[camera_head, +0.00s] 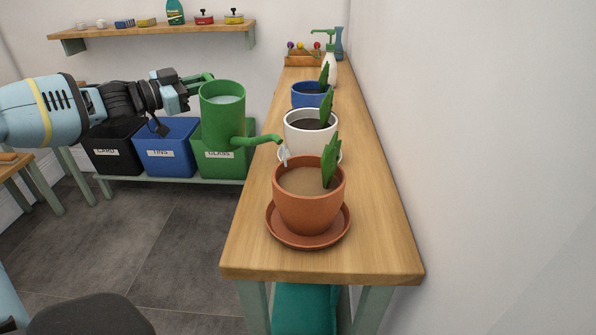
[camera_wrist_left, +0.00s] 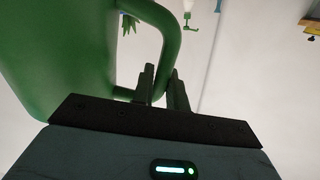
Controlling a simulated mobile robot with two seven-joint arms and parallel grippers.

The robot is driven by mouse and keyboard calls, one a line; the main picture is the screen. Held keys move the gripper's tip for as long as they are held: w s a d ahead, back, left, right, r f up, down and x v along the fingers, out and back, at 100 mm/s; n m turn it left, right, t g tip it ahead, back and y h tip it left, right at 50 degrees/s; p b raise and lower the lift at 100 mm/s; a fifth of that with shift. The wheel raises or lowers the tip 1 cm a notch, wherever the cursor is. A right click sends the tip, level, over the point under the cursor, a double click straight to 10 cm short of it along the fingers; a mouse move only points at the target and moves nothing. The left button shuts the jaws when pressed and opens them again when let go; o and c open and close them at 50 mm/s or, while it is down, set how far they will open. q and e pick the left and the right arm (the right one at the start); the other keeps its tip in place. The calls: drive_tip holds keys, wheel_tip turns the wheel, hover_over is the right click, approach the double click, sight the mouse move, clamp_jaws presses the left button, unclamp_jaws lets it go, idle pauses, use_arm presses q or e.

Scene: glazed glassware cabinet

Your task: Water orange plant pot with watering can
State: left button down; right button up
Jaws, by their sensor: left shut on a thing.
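The green watering can (camera_head: 222,115) is held upright in the air, left of the table's front part. Its spout reaches right, and the spout's tip is at the left rim of the orange plant pot (camera_head: 309,207). My left gripper (camera_head: 203,80) is shut on the can's handle; the left wrist view shows the fingers (camera_wrist_left: 162,90) around the green handle (camera_wrist_left: 168,50). Something pale, perhaps water, shows at the spout tip. The orange pot stands on an orange saucer (camera_head: 306,243) and holds brown soil and a green plant (camera_head: 330,165). My right gripper is not in view.
Behind the orange pot on the wooden table (camera_head: 375,250) stand a white pot (camera_head: 300,135), a blue pot (camera_head: 307,95) and a white pump bottle (camera_head: 330,70). Labelled bins, black, blue (camera_head: 165,150) and green, stand at the left. A wall borders the table's right side.

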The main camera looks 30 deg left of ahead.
use_arm(q)
drive_tip(key=shift+r, duration=0.25)
drive_tip(key=shift+f, duration=0.2)
wheel_tip(320, 180, down, 7)
drive_tip(key=a+n+b, duration=0.2)
drive_tip(key=b, duration=0.3)
drive_tip(key=shift+w+n+b, duration=0.35)
drive_tip(key=shift+w+n, duration=0.05)
drive_tip(key=shift+w, duration=0.05)
